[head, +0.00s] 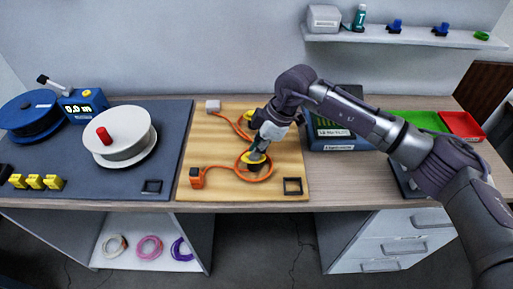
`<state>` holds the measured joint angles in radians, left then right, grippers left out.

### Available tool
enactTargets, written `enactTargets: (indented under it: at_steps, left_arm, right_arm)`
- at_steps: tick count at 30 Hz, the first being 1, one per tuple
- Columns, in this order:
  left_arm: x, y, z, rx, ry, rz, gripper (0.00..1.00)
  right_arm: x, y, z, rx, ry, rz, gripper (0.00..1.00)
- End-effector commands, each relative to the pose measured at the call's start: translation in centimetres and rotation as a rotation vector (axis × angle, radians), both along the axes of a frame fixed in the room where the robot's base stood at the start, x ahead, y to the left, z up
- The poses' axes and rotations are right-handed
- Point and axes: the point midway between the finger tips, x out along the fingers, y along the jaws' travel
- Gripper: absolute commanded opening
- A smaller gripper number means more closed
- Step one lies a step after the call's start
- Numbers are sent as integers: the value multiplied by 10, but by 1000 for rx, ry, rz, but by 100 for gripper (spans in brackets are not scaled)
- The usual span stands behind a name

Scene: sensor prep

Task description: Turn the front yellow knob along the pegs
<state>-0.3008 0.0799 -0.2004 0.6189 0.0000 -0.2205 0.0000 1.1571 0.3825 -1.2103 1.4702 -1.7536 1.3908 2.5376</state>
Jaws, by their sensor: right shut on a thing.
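The front yellow knob (252,158) sits on the wooden board (217,143), inside a loop of orange cable (242,178). My right gripper (257,156) comes down from above and is shut on this knob, covering much of it. A second yellow knob (249,115) shows farther back on the board, partly behind my wrist. The pegs are too small or too hidden to make out. My left gripper is not in view.
An orange connector (196,177) and a black square frame (292,186) lie on the board's front part. A white reel (120,140) with a red knob stands left on a dark mat (110,186). A blue device (335,143) stands behind my right arm.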

Motion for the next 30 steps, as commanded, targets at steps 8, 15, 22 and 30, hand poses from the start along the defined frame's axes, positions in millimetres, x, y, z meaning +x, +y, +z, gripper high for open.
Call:
enactTargets:
  at_steps: [8, 15, 22, 30]
  left_arm:
    - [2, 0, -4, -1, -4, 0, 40]
    - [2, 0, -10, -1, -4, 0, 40]
    - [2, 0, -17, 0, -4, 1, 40]
    - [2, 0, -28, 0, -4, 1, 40]
  right_arm:
    - [2, 0, 0, 0, -1, 127, 0]
    - [4, 1, 0, 0, -2, 337, 0]
    - [6, 2, 0, -1, -1, 555, 0]
    - [7, 3, 0, -1, -2, 811, 0]
